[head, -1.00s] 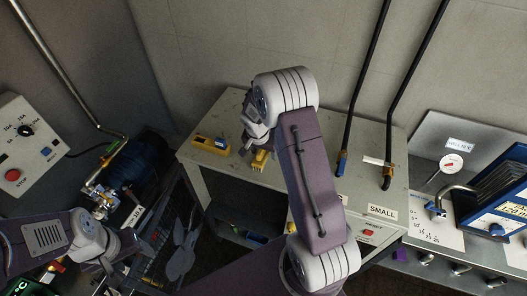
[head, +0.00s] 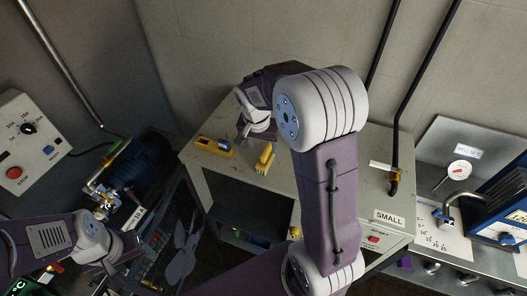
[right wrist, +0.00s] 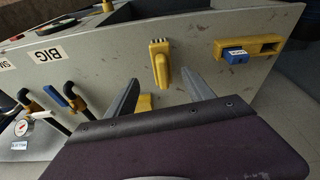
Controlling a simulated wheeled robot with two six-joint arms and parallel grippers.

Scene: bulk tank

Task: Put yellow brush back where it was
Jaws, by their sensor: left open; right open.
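The yellow brush (head: 265,158) rests on the grey bench top, beside a yellow holder with a blue block in it (head: 214,147). In the right wrist view the brush (right wrist: 160,64) lies beyond and between the fingertips of my right gripper (right wrist: 158,92), apart from them. This gripper is open and empty; in the head view its wrist is above and behind the brush, with its fingers mostly hidden. My left gripper (head: 180,254) is open and empty at the lower left, away from the bench.
The bench (head: 345,190) has a SMALL label and a black pipe (head: 412,95) rising at its right. A gauge (head: 459,171) and blue plate stack (head: 500,205) stand further right. A blue motor pump (head: 140,165) and control box (head: 28,140) are left. The back wall is close behind.

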